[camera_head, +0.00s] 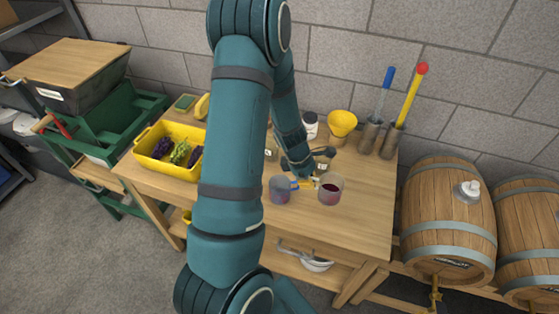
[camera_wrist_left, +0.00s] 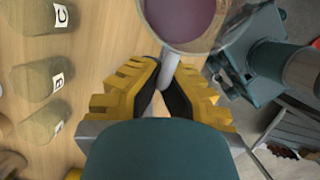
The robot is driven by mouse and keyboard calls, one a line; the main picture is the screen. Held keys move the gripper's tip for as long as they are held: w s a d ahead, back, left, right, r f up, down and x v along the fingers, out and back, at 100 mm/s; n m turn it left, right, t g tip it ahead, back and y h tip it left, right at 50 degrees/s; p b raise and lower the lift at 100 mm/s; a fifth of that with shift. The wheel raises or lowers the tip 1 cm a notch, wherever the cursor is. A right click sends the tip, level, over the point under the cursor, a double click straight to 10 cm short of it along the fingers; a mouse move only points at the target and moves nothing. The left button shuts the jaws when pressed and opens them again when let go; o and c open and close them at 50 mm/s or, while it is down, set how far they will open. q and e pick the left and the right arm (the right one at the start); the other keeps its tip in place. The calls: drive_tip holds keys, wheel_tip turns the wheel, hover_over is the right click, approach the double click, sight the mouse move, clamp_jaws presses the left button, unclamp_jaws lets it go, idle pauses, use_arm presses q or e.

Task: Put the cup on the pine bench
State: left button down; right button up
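The cup (camera_head: 330,189) is a clear vessel with dark red liquid, at the front right of the pine bench (camera_head: 352,226). In the left wrist view the cup (camera_wrist_left: 186,18) is cut off by the top edge, and its pale handle points down between the yellow fingers. My left gripper (camera_head: 308,184) reaches in from the left of the cup. In the wrist view its fingertips (camera_wrist_left: 168,76) close around the handle. The cup looks upright; I cannot tell whether its base touches the bench. My right gripper is not in view.
A yellow crate of grapes (camera_head: 152,166), a yellow funnel (camera_head: 342,123) and tool holders (camera_head: 369,136) edge the bench. Its front right is bare.

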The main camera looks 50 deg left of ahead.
use_arm(q)
drive_tip(key=shift+s+f+b, duration=0.15)
drive_tip(key=shift+f+b, duration=1.15)
drive_tip(key=shift+f, duration=3.2)
drive_tip(key=shift+a+f, duration=0.1)
drive_tip(key=shift+f, duration=0.15)
drive_tip(key=shift+f, duration=0.1)
drive_tip(key=c, duration=1.1)
unclamp_jaws()
drive_tip(key=shift+c, duration=0.2)
